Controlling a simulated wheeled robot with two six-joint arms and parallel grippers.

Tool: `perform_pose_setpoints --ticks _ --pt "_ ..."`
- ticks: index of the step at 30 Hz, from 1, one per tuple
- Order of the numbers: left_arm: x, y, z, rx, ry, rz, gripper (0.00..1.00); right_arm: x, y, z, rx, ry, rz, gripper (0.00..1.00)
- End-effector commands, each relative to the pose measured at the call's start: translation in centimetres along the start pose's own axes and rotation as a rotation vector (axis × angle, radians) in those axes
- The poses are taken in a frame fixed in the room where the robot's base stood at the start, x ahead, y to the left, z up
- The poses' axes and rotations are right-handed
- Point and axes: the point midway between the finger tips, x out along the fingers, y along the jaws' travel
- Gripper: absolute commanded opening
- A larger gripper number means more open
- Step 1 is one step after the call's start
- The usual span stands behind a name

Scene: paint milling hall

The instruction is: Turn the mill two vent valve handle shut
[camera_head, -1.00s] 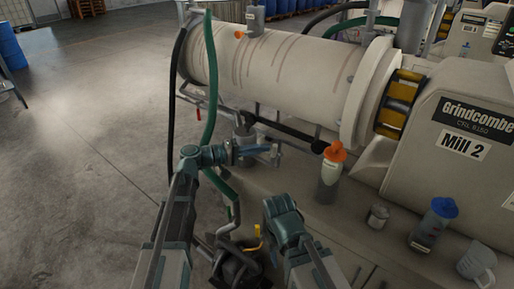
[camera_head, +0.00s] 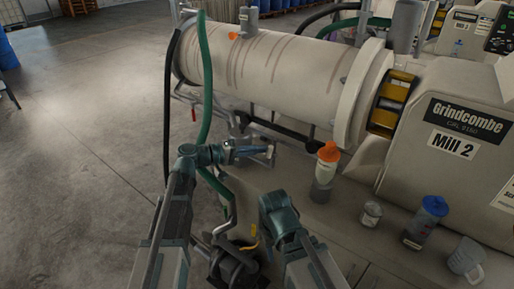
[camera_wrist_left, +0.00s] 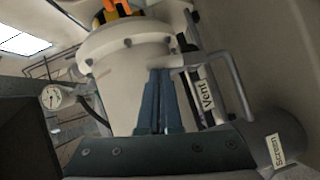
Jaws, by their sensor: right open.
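The grey bent-bar handle (camera_wrist_left: 232,80) is in the left wrist view, right of my fingers, beside a tag reading "Vent" (camera_wrist_left: 207,95). My left gripper (camera_wrist_left: 160,88) has its two blue fingers side by side with nothing visible between them. They stand left of the handle and appear apart from it. In the head view my left gripper (camera_head: 264,152) reaches right, just below the mill two drum (camera_head: 270,75); the handle cannot be made out clearly there. My right gripper (camera_head: 272,208) is low in the middle, open, its fingertips mostly hidden by its own wrist.
A bottle with an orange cap (camera_head: 328,152), a small jar (camera_head: 371,213), a blue-capped bottle (camera_head: 428,222) and a clear jug (camera_head: 466,256) stand on the bench. A green hose (camera_head: 205,90) hangs near my left arm. Floor at left is clear.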

Motion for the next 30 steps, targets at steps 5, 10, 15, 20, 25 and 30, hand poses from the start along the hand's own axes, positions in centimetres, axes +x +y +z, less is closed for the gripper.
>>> perform_pose_setpoints --ticks 5,10,15,20,25,30 --pt "0.3 0.8 0.6 0.068 -0.005 -0.046 0.0 -1.6 0.1 0.1 0.0 0.0 0.0 0.5" --pt "0.7 1.3 1.2 0.179 -0.005 -0.119 0.0 -3.4 0.3 0.2 0.0 0.0 0.0 0.5" --pt "1.2 1.5 2.1 0.314 -0.006 -0.209 0.0 -5.0 0.5 0.3 0.001 0.0 0.0 0.5" --pt "1.5 1.4 2.6 0.441 -0.006 -0.293 0.0 -6.1 0.6 0.4 0.0 0.0 0.0 0.5" --pt "2.1 1.2 3.5 0.576 -0.005 -0.383 0.0 -6.9 0.7 0.4 0.0 0.0 0.0 0.5" --pt "2.7 0.8 4.3 0.71 -0.007 -0.472 0.0 -7.3 0.7 0.4 0.0 0.0 0.0 0.5"
